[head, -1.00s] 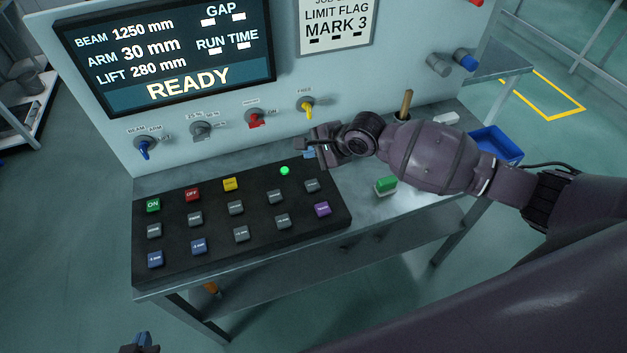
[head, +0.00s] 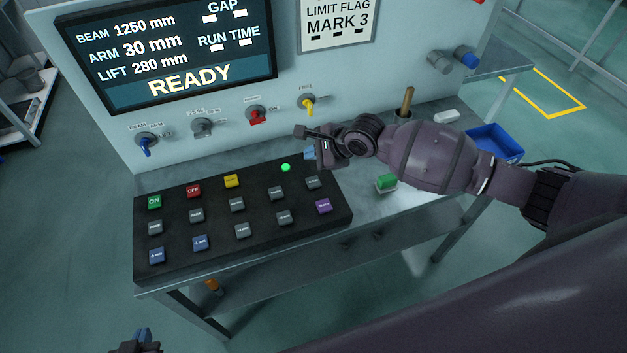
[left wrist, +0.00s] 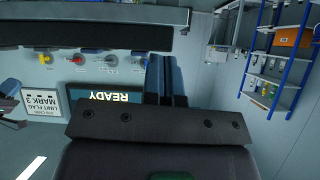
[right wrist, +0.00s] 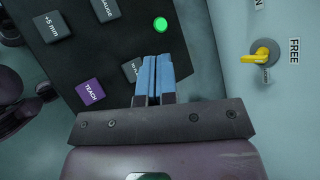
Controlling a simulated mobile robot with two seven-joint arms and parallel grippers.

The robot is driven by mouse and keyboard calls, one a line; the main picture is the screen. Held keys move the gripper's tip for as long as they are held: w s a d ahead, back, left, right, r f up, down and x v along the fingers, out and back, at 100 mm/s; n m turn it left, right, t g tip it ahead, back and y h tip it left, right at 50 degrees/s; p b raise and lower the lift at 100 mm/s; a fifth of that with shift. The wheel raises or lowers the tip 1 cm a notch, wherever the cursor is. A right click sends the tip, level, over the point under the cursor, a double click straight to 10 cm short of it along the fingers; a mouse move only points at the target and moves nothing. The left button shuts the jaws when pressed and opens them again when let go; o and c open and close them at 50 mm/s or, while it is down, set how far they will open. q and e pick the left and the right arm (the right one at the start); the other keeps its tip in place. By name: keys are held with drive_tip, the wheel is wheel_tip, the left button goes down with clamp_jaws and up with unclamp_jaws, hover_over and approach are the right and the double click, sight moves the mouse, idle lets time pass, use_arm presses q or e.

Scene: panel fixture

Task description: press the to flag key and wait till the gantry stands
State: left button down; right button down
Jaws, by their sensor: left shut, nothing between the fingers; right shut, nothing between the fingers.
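The black key panel (head: 180,262) lies on the bench with several keys. The grey key in the right column (head: 313,183), above the purple key, seems to be the to flag key; in the right wrist view the key (right wrist: 131,69) is partly hidden by my fingers and its label is only partly readable. My right gripper (head: 309,154) is shut and empty over the panel's far right edge; its blue fingertips (right wrist: 158,58) appear beside the key, contact not visible. My left gripper (head: 143,335) is shut and empty, low at the left. The screen (head: 170,50) reads READY, beam 1250, arm 30, lift 280 mm.
A green lamp (head: 285,167) is lit on the panel. The purple TEACH key (head: 323,206) sits near the right edge. Selector knobs, including a yellow one (head: 307,105), line the upright wall. A green block (head: 386,182) and a blue tray (head: 494,142) stand right on the bench.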

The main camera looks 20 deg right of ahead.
sight(313, 183)
wheel_tip(313, 183, down, 3)
drive_tip(key=shift+f+b, duration=0.1)
drive_tip(key=shift+b, duration=0.45)
drive_tip(key=shift+f+b, duration=0.3)
drive_tip(key=shift+b, duration=0.2)
drive_tip(key=shift+f+b, duration=0.65)
drive_tip(key=shift+b, duration=0.15)
drive_tip(key=shift+f, duration=0.65)
use_arm(q)
drive_tip(key=shift+w+d+f+b, duration=0.1)
drive_tip(key=shift+w+f+b, duration=0.1)
drive_tip(key=shift+w+f, duration=0.3)
drive_tip(key=shift+w+d+f+b, duration=0.15)
drive_tip(key=shift+w+f, duration=0.15)
drive_tip(key=shift+f, duration=0.3)
use_arm(e)
drive_tip(key=shift+f, duration=0.6)
use_arm(q)
drive_tip(key=shift+a, duration=0.15)
use_arm(e)
drive_tip(key=shift+f, duration=0.15)
drive_tip(key=shift+f, duration=0.2)
use_arm(q)
drive_tip(key=shift+r, duration=0.15)
